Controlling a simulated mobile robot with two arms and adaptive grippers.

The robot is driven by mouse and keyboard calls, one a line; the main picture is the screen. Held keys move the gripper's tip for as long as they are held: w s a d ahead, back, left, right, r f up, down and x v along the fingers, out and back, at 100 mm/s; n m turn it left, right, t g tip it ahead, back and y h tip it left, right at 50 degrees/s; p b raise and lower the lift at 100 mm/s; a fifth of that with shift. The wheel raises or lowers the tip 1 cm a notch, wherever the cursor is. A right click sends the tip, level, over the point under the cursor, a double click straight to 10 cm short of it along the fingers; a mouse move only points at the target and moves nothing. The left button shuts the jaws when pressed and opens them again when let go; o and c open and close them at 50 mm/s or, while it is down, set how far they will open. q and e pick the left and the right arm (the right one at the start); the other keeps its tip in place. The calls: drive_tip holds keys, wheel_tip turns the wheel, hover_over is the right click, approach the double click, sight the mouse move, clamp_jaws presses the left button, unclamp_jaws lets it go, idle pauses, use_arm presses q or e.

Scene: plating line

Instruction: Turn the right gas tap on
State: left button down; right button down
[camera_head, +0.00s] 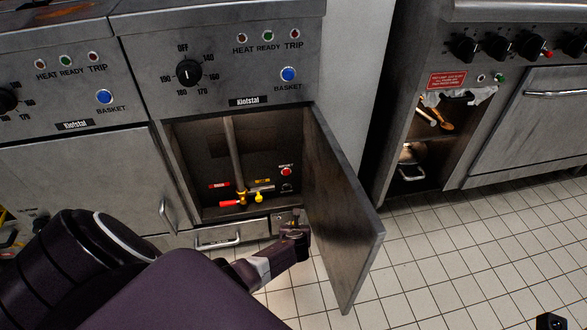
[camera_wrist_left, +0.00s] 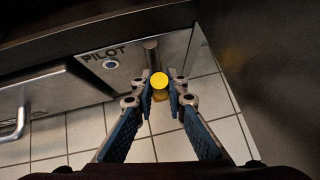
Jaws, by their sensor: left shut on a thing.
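A round yellow knob end (camera_wrist_left: 159,81) shows in the left wrist view, beside a metal panel marked PILOT. My left gripper (camera_wrist_left: 160,88) is shut on this yellow knob, with one finger on each side. In the head view my left gripper (camera_head: 295,222) is low at the front of the open fryer cabinet, by the door's hinge side. There its fingers hide the knob. Inside the cabinet a vertical pipe carries a valve with a red handle (camera_head: 229,203) and a yellow part (camera_head: 258,195). A small dark piece at the bottom right edge may be my right gripper (camera_head: 550,321).
The cabinet door (camera_head: 344,210) stands open close to the right of my left gripper. A drawer handle (camera_head: 219,243) is to its left. A range with an open shelf (camera_head: 428,150) stands at the right. The tiled floor (camera_head: 440,250) between is clear.

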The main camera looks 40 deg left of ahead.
use_arm(q)
drive_tip(key=shift+s+f, duration=0.1)
drive_tip(key=shift+s, duration=0.05)
drive_tip(key=c, duration=1.9)
unclamp_jaws()
drive_tip(key=shift+r, duration=0.25)
drive_tip(key=v, duration=1.1)
drive_tip(key=shift+s+d, duration=0.2)
drive_tip(key=shift+d, duration=0.05)
drive_tip(key=shift+r, duration=0.1)
